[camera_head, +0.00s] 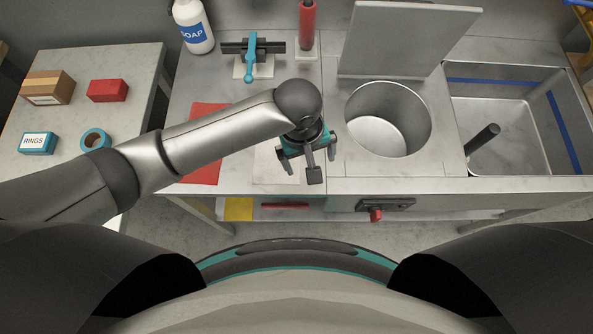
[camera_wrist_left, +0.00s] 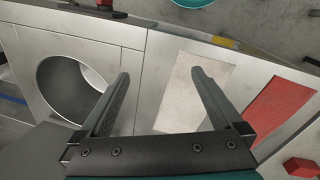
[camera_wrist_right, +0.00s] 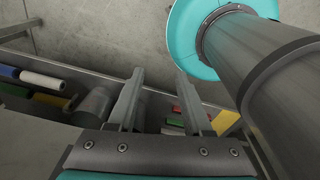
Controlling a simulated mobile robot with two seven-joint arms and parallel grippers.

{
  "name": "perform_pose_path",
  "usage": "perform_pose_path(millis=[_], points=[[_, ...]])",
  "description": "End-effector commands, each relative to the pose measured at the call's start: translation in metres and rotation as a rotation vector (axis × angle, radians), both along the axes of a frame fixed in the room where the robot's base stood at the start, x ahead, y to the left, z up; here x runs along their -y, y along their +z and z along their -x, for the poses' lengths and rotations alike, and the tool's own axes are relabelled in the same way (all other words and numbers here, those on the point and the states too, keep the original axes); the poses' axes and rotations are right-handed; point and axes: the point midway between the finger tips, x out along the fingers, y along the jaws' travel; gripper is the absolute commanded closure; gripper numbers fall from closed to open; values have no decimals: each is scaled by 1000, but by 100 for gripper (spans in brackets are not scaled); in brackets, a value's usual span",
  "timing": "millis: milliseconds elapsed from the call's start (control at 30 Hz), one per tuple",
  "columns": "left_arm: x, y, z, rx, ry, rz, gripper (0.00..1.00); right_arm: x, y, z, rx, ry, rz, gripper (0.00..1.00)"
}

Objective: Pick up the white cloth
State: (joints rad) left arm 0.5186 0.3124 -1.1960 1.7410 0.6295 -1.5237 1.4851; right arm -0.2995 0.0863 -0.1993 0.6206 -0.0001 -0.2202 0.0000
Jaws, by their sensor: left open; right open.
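The white cloth (camera_head: 268,168) lies flat on the counter, left of the round basin, partly hidden by my left gripper in the head view. In the left wrist view the cloth (camera_wrist_left: 188,88) lies beyond the jaws, toward the right finger, which covers part of it. My left gripper (camera_head: 306,160) is open and empty above the counter, near the cloth's right side; its fingers also show in the left wrist view (camera_wrist_left: 160,73). My right gripper (camera_wrist_right: 160,72) is open and empty in the right wrist view, and is not seen in the head view.
A red cloth (camera_head: 205,118) lies left of the white one, partly under my left arm. The round basin (camera_head: 388,120) has its lid raised behind. A sink (camera_head: 525,125) is at right. A soap bottle (camera_head: 193,28) and a teal-handled clamp (camera_head: 251,58) stand behind.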

Motion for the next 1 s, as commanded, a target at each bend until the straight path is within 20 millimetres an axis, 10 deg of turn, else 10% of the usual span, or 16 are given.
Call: perform_pose_path(millis=[467,1000], points=[[-28,-5,-8,-22,127,-127,0,-10,-3,0,-1,-4,-14,50],[-27,-44,-9,-19,124,-126,0,-4,-57,1,-1,-2,-5,50]])
